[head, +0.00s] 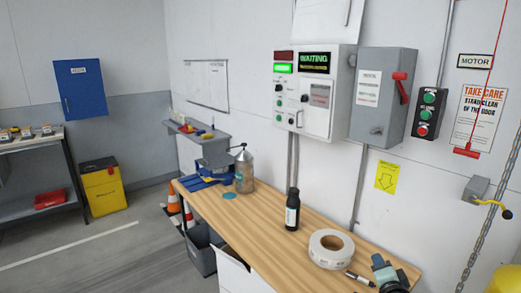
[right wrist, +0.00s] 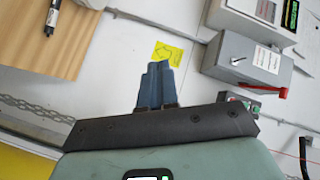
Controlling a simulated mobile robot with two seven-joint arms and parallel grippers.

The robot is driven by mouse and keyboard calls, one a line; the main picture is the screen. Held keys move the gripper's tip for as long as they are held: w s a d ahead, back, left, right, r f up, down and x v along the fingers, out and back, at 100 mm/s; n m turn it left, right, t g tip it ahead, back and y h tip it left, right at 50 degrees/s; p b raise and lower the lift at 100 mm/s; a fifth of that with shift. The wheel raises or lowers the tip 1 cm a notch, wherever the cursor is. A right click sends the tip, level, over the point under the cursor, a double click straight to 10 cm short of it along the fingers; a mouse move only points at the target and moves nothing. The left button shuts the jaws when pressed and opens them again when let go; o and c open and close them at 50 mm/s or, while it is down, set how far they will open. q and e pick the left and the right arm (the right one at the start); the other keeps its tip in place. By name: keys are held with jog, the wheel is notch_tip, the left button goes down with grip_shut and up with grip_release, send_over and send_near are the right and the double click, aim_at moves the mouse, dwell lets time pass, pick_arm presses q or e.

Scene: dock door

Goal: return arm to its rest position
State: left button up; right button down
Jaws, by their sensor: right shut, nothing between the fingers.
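My right gripper (head: 378,262) shows at the bottom right of the head view, in front of the right end of the wooden bench (head: 262,218). In the right wrist view its two blue fingers (right wrist: 157,84) are together with nothing between them. Behind them are the pale wall, a yellow notice (right wrist: 168,53) and the grey switch box (right wrist: 240,62). A marker pen (head: 360,278) lies on the bench just left of the gripper. My left gripper is not in view.
A tape roll (head: 331,250), a dark bottle (head: 292,210) and a metal can (head: 244,172) stand on the bench. The control panel (head: 312,92) and a yellow-handled crank (head: 487,200) are on the wall. A chain (head: 483,240) hangs at right. Open floor is at left.

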jog(key=s+a+f+n+g+y+p, duration=0.1)
jog(key=s+a+f+n+g, duration=0.15)
jog(key=f, duration=0.75)
jog(key=s+a+f+n+g+y, duration=0.1)
jog(key=s+a+f+g, duration=0.15)
jog(key=f, duration=0.75)
jog(key=s+a+f+n+g+y+p, duration=0.15)
jog(key=s+a+f+g, duration=0.35)
jog(key=s+f, duration=0.75)
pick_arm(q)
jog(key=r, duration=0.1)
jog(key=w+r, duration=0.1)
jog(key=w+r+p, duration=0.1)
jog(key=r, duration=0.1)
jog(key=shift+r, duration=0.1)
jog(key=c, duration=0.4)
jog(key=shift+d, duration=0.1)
pick_arm(e)
jog(key=s+a+f+n+g, duration=0.1)
jog(key=s+a+f+g, duration=0.1)
jog(key=s, duration=0.6)
jog(key=s+a+f+n+g+y, duration=0.1)
jog(key=s+a+f, duration=0.3)
jog(key=s, duration=0.5)
jog(key=s+a+f+n+g+y, duration=0.1)
jog(key=s+a+f+n+g, duration=0.2)
jog(key=s, duration=0.6)
jog(key=shift+a+f+g, duration=0.55)
jog(key=shift+f+g, duration=0.05)
jog(key=shift+f, duration=0.25)
